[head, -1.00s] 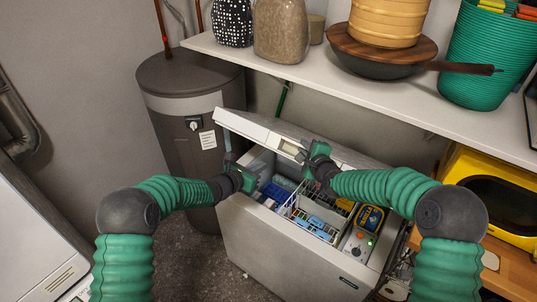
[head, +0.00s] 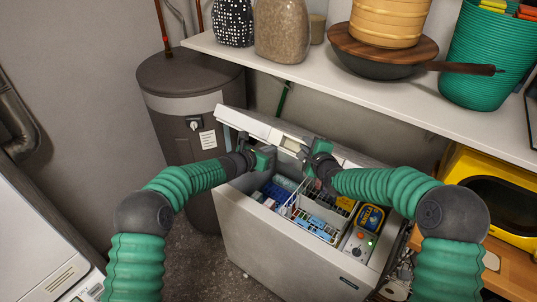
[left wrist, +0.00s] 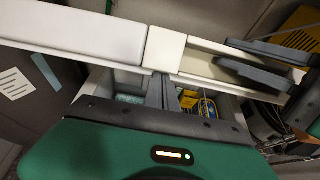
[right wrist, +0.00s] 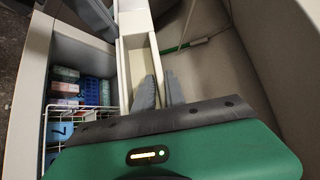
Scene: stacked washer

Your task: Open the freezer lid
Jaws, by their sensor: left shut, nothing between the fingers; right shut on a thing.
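The white chest freezer (head: 285,240) stands in the middle of the head view with its lid (head: 243,122) raised, so the packages inside show. My right gripper (head: 307,162) is shut on the lid's edge near its middle. In the right wrist view its two grey fingers (right wrist: 160,92) straddle the lid's thin rim. My left gripper (head: 268,160) is shut and empty, just in front of the lid's edge, left of the right gripper. In the left wrist view its closed fingers (left wrist: 162,92) are beside the pale middle section of the lid (left wrist: 165,48); contact is unclear.
A shelf (head: 390,95) with jars, a pan (head: 385,60) and a green basket (head: 490,60) runs above and behind the lid. A grey tank (head: 185,100) stands at the left. A wire basket and a yellow device (head: 370,217) are inside the freezer. A yellow box (head: 480,180) stands right.

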